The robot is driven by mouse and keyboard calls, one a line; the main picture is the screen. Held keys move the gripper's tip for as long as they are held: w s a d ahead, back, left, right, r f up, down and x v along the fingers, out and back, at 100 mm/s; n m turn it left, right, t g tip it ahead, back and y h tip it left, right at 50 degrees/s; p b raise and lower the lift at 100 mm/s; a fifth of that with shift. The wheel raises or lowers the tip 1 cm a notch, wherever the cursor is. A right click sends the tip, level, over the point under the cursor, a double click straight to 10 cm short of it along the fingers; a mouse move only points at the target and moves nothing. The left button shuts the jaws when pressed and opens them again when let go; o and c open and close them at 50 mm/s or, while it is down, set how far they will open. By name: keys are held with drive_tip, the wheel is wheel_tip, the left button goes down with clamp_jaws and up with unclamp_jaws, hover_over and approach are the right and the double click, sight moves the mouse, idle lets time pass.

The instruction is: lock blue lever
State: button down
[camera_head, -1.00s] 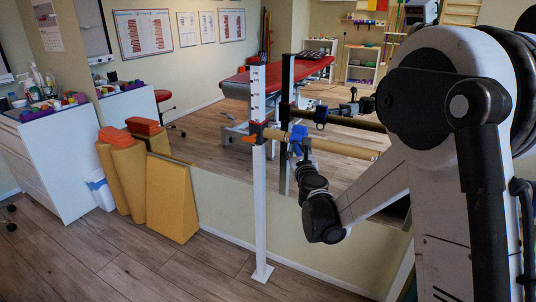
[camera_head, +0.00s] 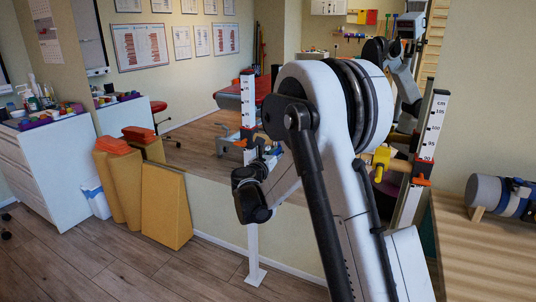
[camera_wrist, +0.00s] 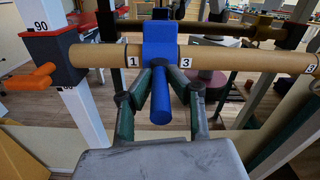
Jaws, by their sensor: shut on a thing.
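The blue lever (camera_wrist: 161,100) is a round handle on a blue collar (camera_wrist: 160,40) around a wooden bar (camera_wrist: 225,58). In the wrist view it points down toward the camera, with the collar between the marks 1 and 3. My gripper (camera_wrist: 160,72) is shut on the blue lever, with one dark green finger on each side near the collar. In the head view my arm hides the gripper and most of the bar. An orange lever (camera_wrist: 30,79) sticks out at the left post (camera_wrist: 82,112).
A yellow fitting (camera_head: 380,160) and an orange lever (camera_head: 421,181) are by the right post (camera_head: 432,130). A wooden bench (camera_head: 485,250) stands at right. Yellow wedges (camera_head: 168,210) and a white cabinet (camera_head: 52,165) stand left. A wall mirror (camera_head: 185,75) is behind the bar.

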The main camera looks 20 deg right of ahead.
idle(0.3)
drive_tip(key=c, duration=1.9)
unclamp_jaws()
drive_tip(key=shift+c, duration=0.2)
drive_tip(key=v, duration=1.2)
drive_tip(key=shift+r, duration=0.1)
